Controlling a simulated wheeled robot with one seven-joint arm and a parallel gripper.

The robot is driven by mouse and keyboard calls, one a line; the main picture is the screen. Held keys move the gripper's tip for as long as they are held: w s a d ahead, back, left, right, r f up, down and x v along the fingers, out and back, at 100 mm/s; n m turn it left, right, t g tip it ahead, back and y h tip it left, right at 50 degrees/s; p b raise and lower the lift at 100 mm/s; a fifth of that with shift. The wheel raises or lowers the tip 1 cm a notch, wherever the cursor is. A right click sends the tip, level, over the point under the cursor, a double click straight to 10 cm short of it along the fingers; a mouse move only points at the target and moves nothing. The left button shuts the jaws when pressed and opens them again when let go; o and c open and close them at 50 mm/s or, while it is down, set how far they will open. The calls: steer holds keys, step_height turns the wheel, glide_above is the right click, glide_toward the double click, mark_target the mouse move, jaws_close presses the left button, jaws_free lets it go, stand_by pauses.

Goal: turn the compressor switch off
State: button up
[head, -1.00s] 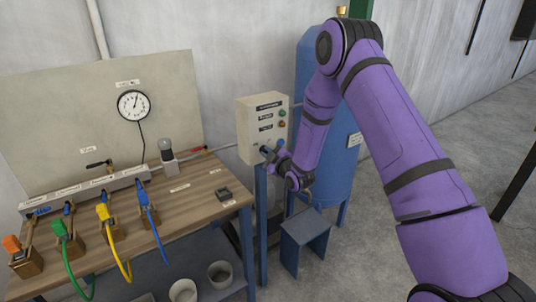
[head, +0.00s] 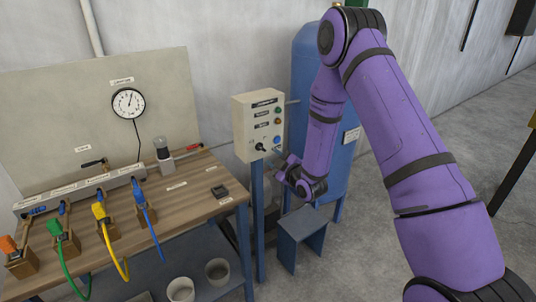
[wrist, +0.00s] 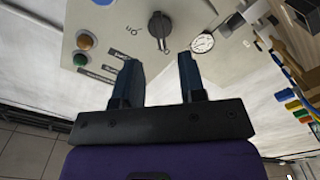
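The compressor switch is a black rotary knob (head: 262,147) low on the front of a beige control box (head: 245,128). In the wrist view the knob (wrist: 159,27) lies beyond my fingertips, roughly in line with the gap between them, with small lettering beside it. Its exact setting is too small to read. My gripper (wrist: 158,65) is open, with two dark blue fingers apart and nothing between them. In the head view my gripper (head: 280,161) is just right of and below the knob, clear of it.
A blue tank (head: 306,75) stands behind my arm. A small blue stool (head: 305,223) is below the box. The wooden bench (head: 185,198), with a gauge (head: 128,103) on its backboard and coloured hoses, is at the left. A blue button (head: 277,140) sits close to the knob.

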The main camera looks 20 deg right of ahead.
steer(key=shift+v, duration=1.95)
